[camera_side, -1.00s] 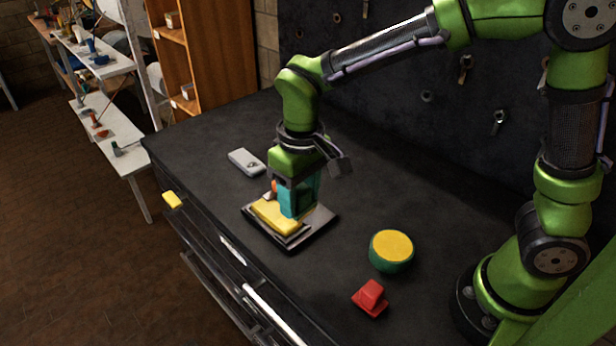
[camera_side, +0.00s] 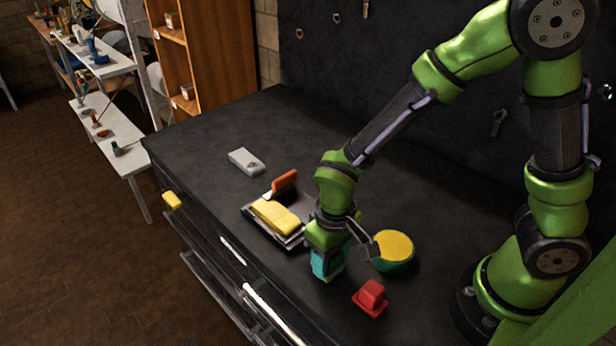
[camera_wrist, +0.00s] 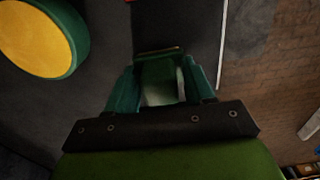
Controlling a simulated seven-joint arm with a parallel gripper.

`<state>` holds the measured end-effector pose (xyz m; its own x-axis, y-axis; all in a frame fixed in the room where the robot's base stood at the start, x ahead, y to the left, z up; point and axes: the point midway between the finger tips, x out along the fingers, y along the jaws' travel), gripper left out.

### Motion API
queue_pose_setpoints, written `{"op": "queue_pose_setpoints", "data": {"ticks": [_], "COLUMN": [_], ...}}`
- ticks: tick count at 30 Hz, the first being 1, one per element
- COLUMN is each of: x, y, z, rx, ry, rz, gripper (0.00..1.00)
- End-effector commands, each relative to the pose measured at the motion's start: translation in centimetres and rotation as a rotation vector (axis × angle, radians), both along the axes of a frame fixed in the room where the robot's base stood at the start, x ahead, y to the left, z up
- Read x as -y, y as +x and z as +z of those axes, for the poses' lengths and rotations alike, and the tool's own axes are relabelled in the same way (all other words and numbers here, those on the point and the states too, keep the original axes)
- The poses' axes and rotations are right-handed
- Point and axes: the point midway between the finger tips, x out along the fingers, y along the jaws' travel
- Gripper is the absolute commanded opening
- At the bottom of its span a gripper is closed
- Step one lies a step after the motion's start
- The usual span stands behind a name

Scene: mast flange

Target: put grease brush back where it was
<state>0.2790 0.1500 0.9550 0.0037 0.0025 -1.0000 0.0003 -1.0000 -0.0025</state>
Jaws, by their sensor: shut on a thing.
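My gripper (camera_side: 327,266) has teal fingers and is low over the black worktop, between the tray and the yellow-topped round tin. In the wrist view my gripper (camera_wrist: 160,92) is shut on a dark green thing (camera_wrist: 158,68) with a pale patch, which may be the grease brush; the fingers hide much of it. In the side view I cannot make the held thing out. A tray (camera_side: 262,229) to the left of my gripper holds a yellow block (camera_side: 275,216) and an orange-handled thing (camera_side: 285,181).
The green tin (camera_side: 393,252) with its yellow top stands close right of my gripper. A red block (camera_side: 370,298) lies in front of the tin. A grey box (camera_side: 246,161) lies beyond the tray. The worktop's front edge (camera_wrist: 222,45) is close by.

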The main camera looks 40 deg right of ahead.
Motion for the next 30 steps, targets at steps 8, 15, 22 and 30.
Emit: {"op": "queue_pose_setpoints", "data": {"ticks": [8, 15, 22, 30], "x": [-0.01, 0.00, 0.00, -0.04], "y": [0.02, 0.02, 0.02, 0.08], "z": [-0.69, -0.99, -0.97, -0.25], "rx": [0.001, 0.001, 0.001, 0.003], "ry": [0.001, 0.001, 0.001, 0.002], "rz": [-0.001, -0.001, -0.001, -0.001], "gripper": [0.24, 0.60, 0.78, 0.78]}}
